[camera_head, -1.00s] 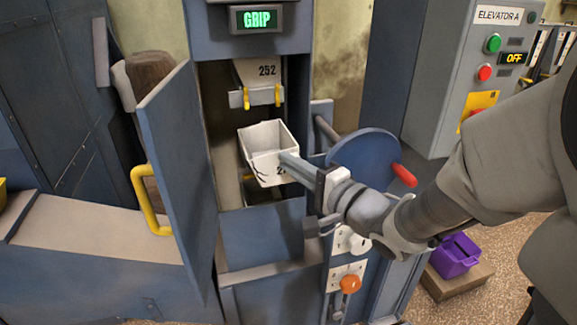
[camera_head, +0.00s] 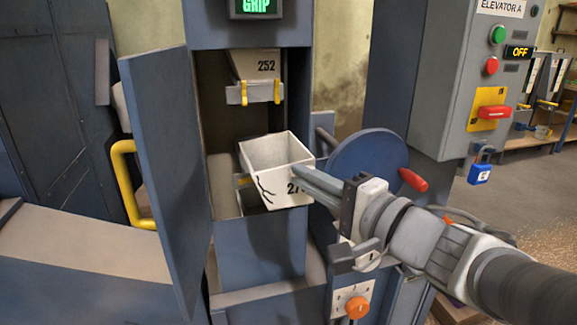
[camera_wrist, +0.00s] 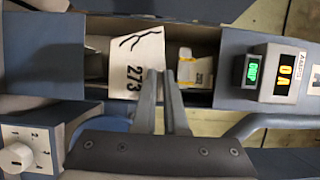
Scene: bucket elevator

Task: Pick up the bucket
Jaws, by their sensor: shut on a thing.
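The bucket (camera_head: 280,177) is white, open at the top, with a dark crack mark and a number on its front. It is slightly tilted at the mouth of the elevator's open shaft. In the wrist view the bucket (camera_wrist: 136,62) reads 273. My gripper (camera_head: 306,177) is shut on the bucket's right side wall; in the wrist view its two fingers (camera_wrist: 160,80) lie close together at the bucket's edge. The part of the wall between the fingers is hidden.
Another bucket marked 252 (camera_head: 254,66) hangs above on yellow clips. An open door (camera_head: 170,180) with a yellow handle (camera_head: 128,185) stands to the left. A blue handwheel (camera_head: 365,160) with a red grip is close on the right. The control panel (camera_head: 492,60) reads OFF.

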